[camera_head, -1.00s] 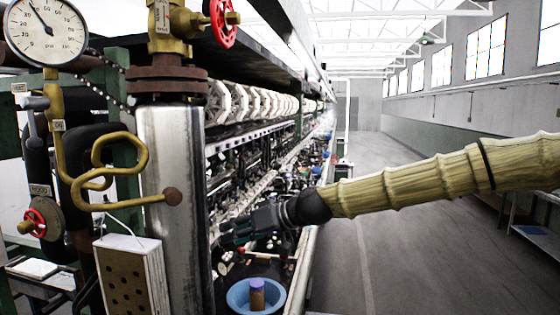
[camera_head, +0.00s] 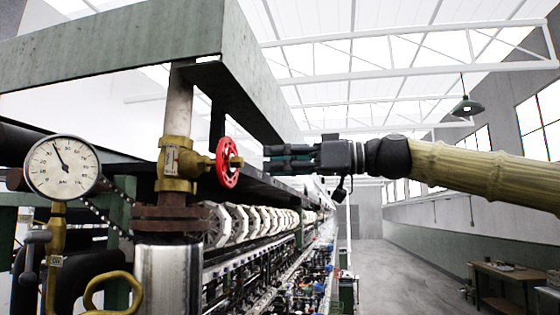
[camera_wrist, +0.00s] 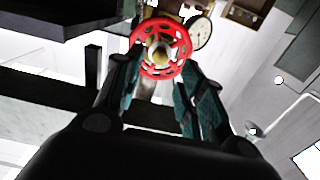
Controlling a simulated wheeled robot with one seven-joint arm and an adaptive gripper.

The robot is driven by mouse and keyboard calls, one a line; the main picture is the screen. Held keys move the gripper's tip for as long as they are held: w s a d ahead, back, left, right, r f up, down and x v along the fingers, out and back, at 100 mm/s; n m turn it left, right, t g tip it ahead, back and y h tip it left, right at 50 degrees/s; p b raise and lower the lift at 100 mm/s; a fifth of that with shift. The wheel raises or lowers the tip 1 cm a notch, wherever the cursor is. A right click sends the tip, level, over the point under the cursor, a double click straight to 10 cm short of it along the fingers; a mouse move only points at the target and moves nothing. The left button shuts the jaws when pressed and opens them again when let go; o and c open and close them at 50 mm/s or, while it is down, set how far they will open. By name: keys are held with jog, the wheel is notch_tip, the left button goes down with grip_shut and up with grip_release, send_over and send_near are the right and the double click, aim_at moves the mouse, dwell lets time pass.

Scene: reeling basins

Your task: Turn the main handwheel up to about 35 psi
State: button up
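The red main handwheel (camera_head: 228,162) stands on its brass valve (camera_head: 176,165), at the top of the steel column. The wheel also shows in the wrist view (camera_wrist: 160,47), face-on, between and beyond my fingertips. My gripper (camera_head: 266,158) points left at the wheel from the right, with a small gap between them. In the wrist view its two fingers (camera_wrist: 160,70) are spread apart with nothing held. The round white psi gauge (camera_head: 62,167) is at left. Its needle points up and slightly left of vertical; the exact reading is too small to tell.
A green beam (camera_head: 130,50) runs above the valve. A dark shelf edge (camera_head: 260,190) and the machine's row of white reels (camera_head: 260,222) lie behind and below the wheel.

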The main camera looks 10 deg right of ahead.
aim_at(243, 162)
jog(key=shift+p+x, duration=0.9)
jog(key=shift+x, duration=1.9)
jog(key=shift+w+a, duration=0.3)
jog(key=shift+a, duration=0.4)
jog(key=shift+d, duration=0.1)
jog(key=shift+s, duration=0.1)
grip_shut()
jog(key=m+p, duration=0.2)
jog(key=m, duration=0.3)
jog(key=shift+r+m, duration=0.2)
jog(key=shift+m, duration=0.1)
jog(key=shift+f+m+p, duration=0.15)
jog(key=shift+m+p, duration=0.2)
jog(key=shift+m, duration=0.65)
grip_release()
